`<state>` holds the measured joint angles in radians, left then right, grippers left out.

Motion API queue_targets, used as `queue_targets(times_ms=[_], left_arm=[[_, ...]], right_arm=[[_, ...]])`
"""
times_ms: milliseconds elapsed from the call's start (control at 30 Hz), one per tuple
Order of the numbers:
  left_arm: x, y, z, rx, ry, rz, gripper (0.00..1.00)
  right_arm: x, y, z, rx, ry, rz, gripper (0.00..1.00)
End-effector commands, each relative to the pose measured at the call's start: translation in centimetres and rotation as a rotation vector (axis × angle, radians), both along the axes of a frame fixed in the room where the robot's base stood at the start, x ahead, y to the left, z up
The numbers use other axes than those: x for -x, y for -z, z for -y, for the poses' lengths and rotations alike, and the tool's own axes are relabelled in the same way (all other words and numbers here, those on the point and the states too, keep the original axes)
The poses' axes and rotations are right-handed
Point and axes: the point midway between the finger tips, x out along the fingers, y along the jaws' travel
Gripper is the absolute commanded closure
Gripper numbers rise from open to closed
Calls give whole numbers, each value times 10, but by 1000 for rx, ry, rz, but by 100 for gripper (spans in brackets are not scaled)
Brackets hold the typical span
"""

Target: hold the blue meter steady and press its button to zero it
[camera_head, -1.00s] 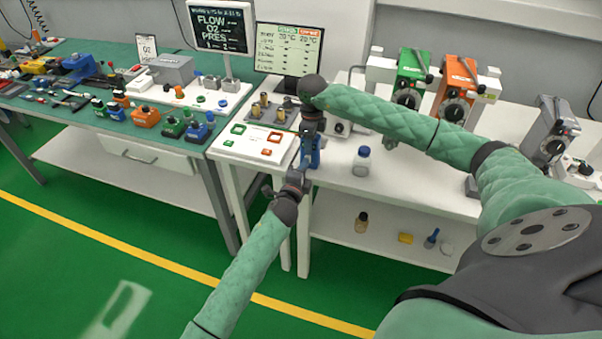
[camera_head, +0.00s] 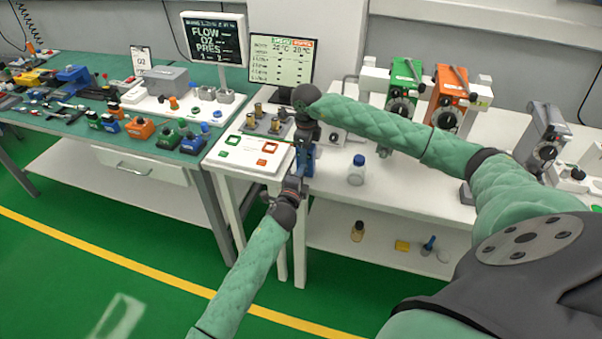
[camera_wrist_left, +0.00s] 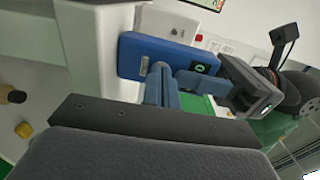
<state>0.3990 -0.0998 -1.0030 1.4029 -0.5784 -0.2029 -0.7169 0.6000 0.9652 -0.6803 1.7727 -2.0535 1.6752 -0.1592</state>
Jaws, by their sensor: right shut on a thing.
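The blue meter (camera_head: 306,158) is held upright above the front edge of the white table, and it fills the centre of the left wrist view (camera_wrist_left: 150,54). A green-marked round button (camera_wrist_left: 200,68) shows on its face. My right gripper (camera_head: 309,130) reaches it from above and is shut on it; its dark body also shows in the left wrist view (camera_wrist_left: 248,88). Whether the tips touch the face I cannot tell.
A blue-capped bottle (camera_head: 356,170) stands to the right. Green (camera_head: 403,90) and orange (camera_head: 449,98) vaporizers stand behind my right arm.

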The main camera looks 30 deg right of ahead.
Motion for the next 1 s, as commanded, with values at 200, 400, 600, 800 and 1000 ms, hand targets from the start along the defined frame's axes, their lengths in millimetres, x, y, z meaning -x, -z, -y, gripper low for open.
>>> queue_targets(times_ms=[200,400,600,800,1000], left_arm=[[7,-4,-9,3,0,4,100],[30,0,-36,0,1,1,100],[56,1,-67,-1,0,1,100],[78,0,-91,0,0,0,100],[89,0,-104,0,0,0,100]], right_arm=[[4,5,-7,-9,-10,-11,98],[3,5,-6,-6,-8,-10,98],[3,4,-4,-4,-5,-7,98],[2,4,-3,-2,-3,-7,98],[2,3,-2,-2,-3,-6,98]])
